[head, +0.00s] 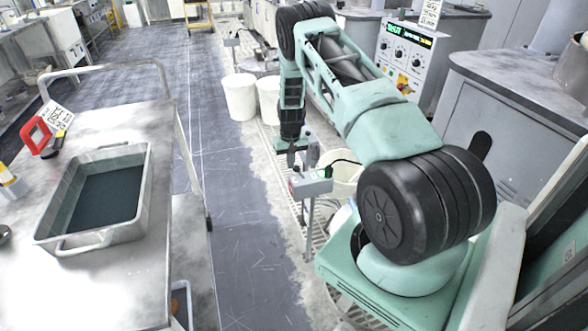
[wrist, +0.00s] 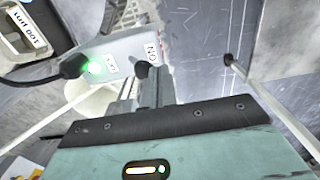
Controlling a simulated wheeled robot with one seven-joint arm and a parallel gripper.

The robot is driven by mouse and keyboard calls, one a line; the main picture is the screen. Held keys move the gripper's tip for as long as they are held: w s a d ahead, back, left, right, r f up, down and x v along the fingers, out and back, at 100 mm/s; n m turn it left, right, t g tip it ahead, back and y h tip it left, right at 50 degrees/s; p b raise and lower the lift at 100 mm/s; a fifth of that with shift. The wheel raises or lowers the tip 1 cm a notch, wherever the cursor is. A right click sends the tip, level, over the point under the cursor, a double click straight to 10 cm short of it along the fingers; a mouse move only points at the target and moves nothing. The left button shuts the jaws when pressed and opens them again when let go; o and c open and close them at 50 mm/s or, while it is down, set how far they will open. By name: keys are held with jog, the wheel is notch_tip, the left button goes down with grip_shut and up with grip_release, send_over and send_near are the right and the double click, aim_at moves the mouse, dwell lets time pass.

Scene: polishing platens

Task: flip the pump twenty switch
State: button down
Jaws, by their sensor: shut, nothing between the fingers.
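A small grey switch box (head: 312,184) stands on a thin post over the floor grating in the head view, beside my arm. In the wrist view the box (wrist: 112,52) shows a lit green lamp (wrist: 95,67), a label reading ON upside down and a second small label. A dark rounded switch tip (wrist: 142,70) shows right at the end of my fingers; I cannot tell whether they touch. My gripper (wrist: 140,90) is shut and empty, and in the head view it (head: 292,158) points down at the box. The pump number is not readable.
White buckets (head: 239,97) stand on the floor beyond the gripper. A second post-mounted box (head: 232,42) is farther back. A cart with a grey tray (head: 58,240) stands at left. A control cabinet (head: 408,62) stands behind my arm. The dark floor between is clear.

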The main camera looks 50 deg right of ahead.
jog(key=shift+f+b, duration=1.2)
jog(key=shift+f, duration=0.5)
dwell(0.6)
jog(key=shift+r, duration=0.15)
notch_tip(320, 180, up, 7)
jog(key=p, duration=0.4)
dwell(0.4)
dwell(0.4)
